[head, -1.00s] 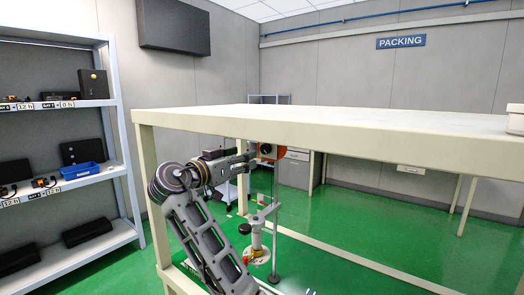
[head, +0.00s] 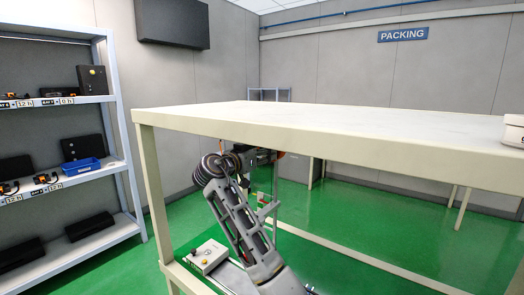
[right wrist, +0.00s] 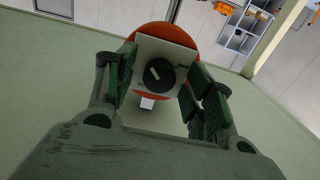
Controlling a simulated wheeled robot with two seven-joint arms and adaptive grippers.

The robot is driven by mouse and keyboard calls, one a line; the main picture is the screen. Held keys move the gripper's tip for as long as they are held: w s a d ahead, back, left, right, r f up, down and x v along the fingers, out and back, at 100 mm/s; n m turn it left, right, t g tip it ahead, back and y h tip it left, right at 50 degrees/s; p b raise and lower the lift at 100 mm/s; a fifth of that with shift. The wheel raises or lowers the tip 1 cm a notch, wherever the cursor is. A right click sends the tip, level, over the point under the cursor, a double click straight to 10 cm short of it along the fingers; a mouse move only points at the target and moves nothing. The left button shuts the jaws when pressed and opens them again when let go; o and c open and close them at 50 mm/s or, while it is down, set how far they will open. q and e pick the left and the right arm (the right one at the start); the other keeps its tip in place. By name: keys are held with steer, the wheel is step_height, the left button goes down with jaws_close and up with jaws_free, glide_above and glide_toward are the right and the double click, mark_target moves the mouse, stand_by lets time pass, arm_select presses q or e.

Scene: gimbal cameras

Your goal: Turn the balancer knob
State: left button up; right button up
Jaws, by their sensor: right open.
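A black round knob (right wrist: 158,77) with a pale pointer line sits on a light square plate (right wrist: 147,48), with an orange round body (right wrist: 190,38) behind it. In the right wrist view the knob lies between the two fingers of my right gripper (right wrist: 160,74). The fingers are spread apart, with visible space on either side of the knob. I cannot tell how far the fingertips are from it in depth. My left gripper is not in view.
A cream table top (head: 330,122) spans above my right arm; its front-left leg (head: 155,200) stands close. A grey control box (head: 208,256) with a button is low at the left. A shelf rack (head: 70,178) stands at far left. Green floor is clear at right.

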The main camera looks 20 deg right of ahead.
steer(key=c, duration=1)
steer(key=shift+n, duration=0.5)
steer(key=shift+r+n+p, duration=0.1)
steer(key=shift+n+p, duration=0.65)
steer(key=shift+n, duration=3.05)
